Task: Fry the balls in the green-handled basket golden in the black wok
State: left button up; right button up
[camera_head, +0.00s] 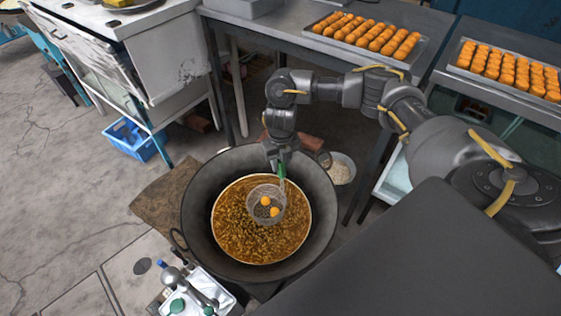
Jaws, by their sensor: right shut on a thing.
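The black wok (204,175) stands below my right arm, wide and filled with bubbling golden-brown oil (245,245). My right gripper (281,162) is over the wok's back rim area, shut on the green handle (282,172) of a wire basket. The round basket (254,196) is at the middle of the oil and holds orange-yellow balls (266,201) and some darker ones. How deep the basket sits in the oil is hard to tell. My left gripper is not in view.
Trays of orange balls (367,34) (508,71) stand on metal tables behind. A bowl of pale grains (340,168) is right of the wok. A blue crate (134,139) lies on the floor at left. A white container with bottles (198,290) is at the front.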

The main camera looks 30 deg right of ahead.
jog(key=shift+r+p, duration=3.35)
jog(key=shift+r, duration=0.6)
notch_tip(320, 180, up, 4)
jog(key=p, duration=0.4)
jog(key=shift+r, duration=0.1)
